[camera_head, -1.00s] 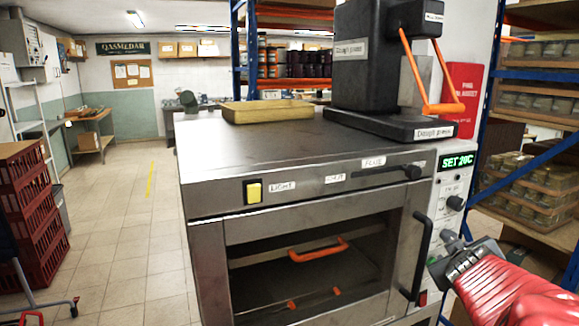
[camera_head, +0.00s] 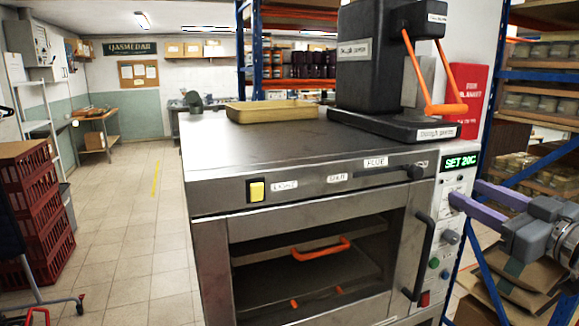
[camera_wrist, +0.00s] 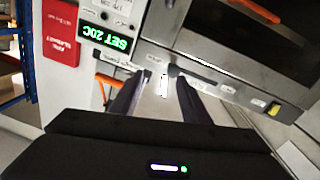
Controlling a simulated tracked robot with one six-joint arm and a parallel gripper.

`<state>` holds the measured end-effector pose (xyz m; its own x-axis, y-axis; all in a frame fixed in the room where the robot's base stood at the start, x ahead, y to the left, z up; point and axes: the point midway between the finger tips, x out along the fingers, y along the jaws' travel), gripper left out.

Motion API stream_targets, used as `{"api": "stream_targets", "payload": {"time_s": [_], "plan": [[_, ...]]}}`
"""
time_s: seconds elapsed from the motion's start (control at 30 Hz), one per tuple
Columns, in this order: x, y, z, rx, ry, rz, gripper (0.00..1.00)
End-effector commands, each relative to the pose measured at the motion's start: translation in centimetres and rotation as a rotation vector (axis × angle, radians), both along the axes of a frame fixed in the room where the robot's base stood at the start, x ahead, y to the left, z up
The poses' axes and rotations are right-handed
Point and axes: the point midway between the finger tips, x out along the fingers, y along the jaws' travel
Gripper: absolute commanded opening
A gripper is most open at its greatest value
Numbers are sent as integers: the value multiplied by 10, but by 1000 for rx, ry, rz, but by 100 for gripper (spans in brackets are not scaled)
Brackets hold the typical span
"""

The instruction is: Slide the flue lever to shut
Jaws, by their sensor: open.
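The flue lever's dark knob (camera_head: 414,172) is at the right end of its slot on the oven's upper front strip, beside the label at the open end. The FLUE label (camera_head: 376,162) is above the slot, and the SHUT label (camera_head: 337,178) is at its left end. My gripper (camera_head: 462,191) is to the right of the knob, in front of the control panel, with two purple fingers pointing left. It is open and empty. In the wrist view, which is upside down, my gripper (camera_wrist: 163,80) has its fingers apart near the slot's end; the knob is hard to make out there.
The oven (camera_head: 250,222) has a dark vertical door handle (camera_head: 420,255) below the lever. A yellow switch (camera_head: 256,190) is at the strip's left. A dough press (camera_head: 385,75) and a tan tray (camera_head: 268,111) stand on top. Shelving is at the right.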

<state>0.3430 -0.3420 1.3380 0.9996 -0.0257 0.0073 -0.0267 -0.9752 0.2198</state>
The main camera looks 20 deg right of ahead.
Motion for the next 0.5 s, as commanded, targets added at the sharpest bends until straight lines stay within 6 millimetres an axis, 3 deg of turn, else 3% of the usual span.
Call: {"api": "stream_targets", "payload": {"time_s": [0.2,0.5], "plan": [[-20,19,7,62,9,86,43],[-21,20,7,67,10,91,43]]}}
